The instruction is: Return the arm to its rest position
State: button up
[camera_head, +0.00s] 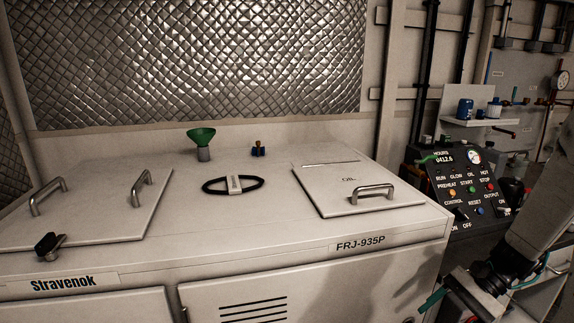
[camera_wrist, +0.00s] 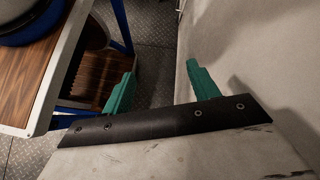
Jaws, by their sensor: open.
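My gripper shows in the wrist view (camera_wrist: 161,75) with its two teal fingers spread apart and nothing between them. In the head view, my arm (camera_head: 540,215) comes down at the lower right, beside the right front corner of the white chiller cabinet (camera_head: 300,247). One teal finger shows near that corner; the rest of the gripper is partly cut off by the frame edge. In the wrist view, the right finger is close to a pale panel (camera_wrist: 270,60); I cannot tell whether they touch.
On the cabinet top are a green funnel (camera_head: 201,138), a black belt loop (camera_head: 233,185) and a handled OIL lid (camera_head: 350,188). A control panel (camera_head: 467,190) stands behind my arm. In the wrist view, a wood-topped table (camera_wrist: 35,60) is at left, above metal floor (camera_wrist: 155,25).

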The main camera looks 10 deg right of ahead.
jog(key=s+a+r+n+t+h, duration=0.1)
jog(key=s+a+r+n+h, duration=0.4)
jog(key=r, duration=0.4)
jog(key=s+a+r+n+t+h, duration=0.1)
jog(key=s+a+r+n+h, duration=0.4)
jog(key=r, duration=0.5)
jog(key=a+n, duration=0.2)
jog(key=n, duration=0.1)
jog(key=shift+s+r, duration=0.15)
jog(key=shift+s, duration=0.15)
